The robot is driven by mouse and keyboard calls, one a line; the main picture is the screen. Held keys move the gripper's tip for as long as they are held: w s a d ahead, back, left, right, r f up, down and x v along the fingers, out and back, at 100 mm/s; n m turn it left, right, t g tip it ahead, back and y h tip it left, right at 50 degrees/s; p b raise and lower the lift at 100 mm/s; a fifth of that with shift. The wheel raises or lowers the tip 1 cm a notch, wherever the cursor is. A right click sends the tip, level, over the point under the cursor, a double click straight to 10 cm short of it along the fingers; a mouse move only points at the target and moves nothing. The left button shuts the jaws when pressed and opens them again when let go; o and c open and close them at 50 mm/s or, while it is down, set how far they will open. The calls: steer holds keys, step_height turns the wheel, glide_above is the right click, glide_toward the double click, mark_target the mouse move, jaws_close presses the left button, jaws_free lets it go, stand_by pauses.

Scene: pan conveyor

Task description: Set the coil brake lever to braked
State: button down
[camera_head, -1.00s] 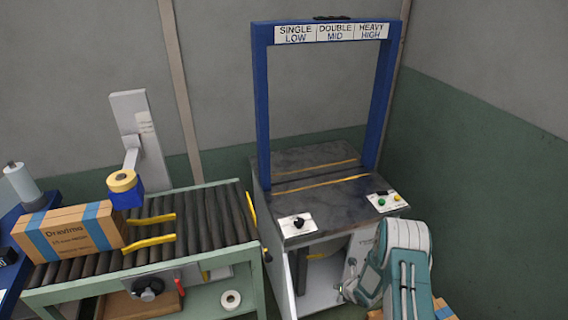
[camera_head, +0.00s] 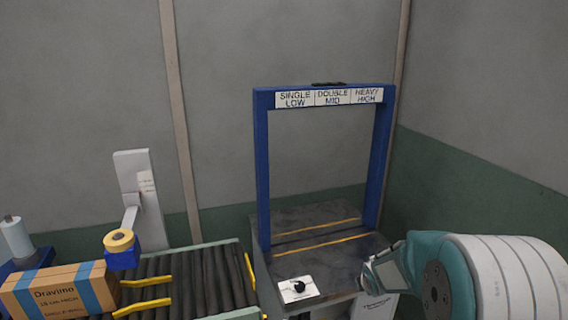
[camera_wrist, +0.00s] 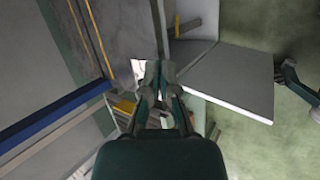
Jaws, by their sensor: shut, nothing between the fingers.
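My gripper (camera_wrist: 152,70) is shut and empty in the wrist view, with its fingertips together. The tips overlap a small white panel on the strapping machine, close to the edge of its open compartment (camera_wrist: 197,45). The machine (camera_head: 330,255) stands in the middle right of the head view, with a blue arch over its dark top. I cannot make out the coil brake lever in either current view. In the head view, the machine's lower front is cut off by the frame and partly covered by my arm.
An open grey door (camera_wrist: 228,78) sticks out from the compartment. A black knob sits on a white plate (camera_head: 289,293) at the machine's front left. A roller conveyor (camera_head: 205,278) carries a cardboard box (camera_head: 55,292) at the left. Floor shows right of the door.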

steer(key=s+a+r+m, duration=0.1)
steer(key=s+r+m, duration=0.4)
steer(key=s+r, duration=0.25)
steer(key=s+a+r+m, duration=0.2)
steer(key=s+r+m, duration=0.1)
steer(key=s, duration=0.5)
steer(key=s+a+r+m+g+y, duration=0.1)
steer(key=s+a+r+m, duration=0.1)
steer(key=s+m, duration=0.4)
steer(key=s+a+r+m, duration=0.2)
steer(key=s+r+m, duration=0.2)
steer(key=s, duration=0.6)
steer(key=shift+m+g, duration=0.3)
steer(key=shift+m, duration=0.4)
steer(key=shift+w, duration=0.2)
